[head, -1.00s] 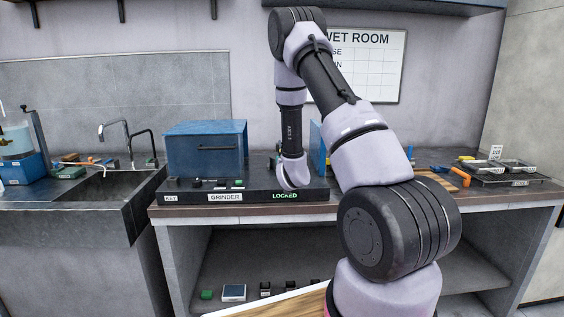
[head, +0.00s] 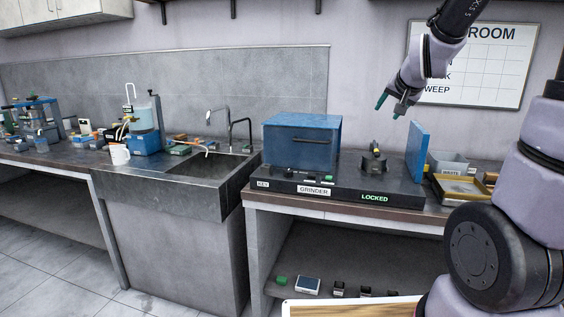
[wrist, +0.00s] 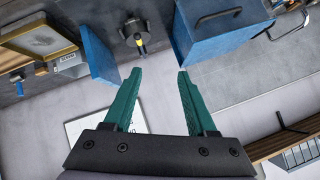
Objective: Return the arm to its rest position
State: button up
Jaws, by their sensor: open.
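My gripper (head: 390,104) is raised in the air above the grinder bench, in front of the wall. Its two green fingers are apart and empty; they also show in the wrist view (wrist: 156,82). The grinder base (head: 335,188) is below it and its display reads LOCKED. A blue box housing (head: 302,142) stands on the left of the base and an upright blue panel (head: 417,151) on the right. A dark fitting with a yellowish part (head: 375,160) stands between them, apart from my fingers. My arm reaches in from the right edge of the head view.
A sink (head: 195,165) lies left of the grinder. A blue-based apparatus (head: 145,138) and a white mug (head: 120,154) stand further left. A yellow-rimmed tray (head: 462,188) and a grey WASTE bin (head: 449,164) are to the right. A whiteboard (head: 475,65) hangs behind.

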jog(key=s+a+r+n+g+y, duration=0.1)
jog(key=s+a+r, duration=0.1)
jog(key=s, duration=1)
jog(key=s+a+r+n+g+y, duration=0.1)
jog(key=s+a+r+g, duration=0.1)
jog(key=s, duration=0.9)
jog(key=shift+s+a+r, duration=0.25)
jog(key=shift+s+a, duration=0.1)
jog(key=shift+a, duration=0.25)
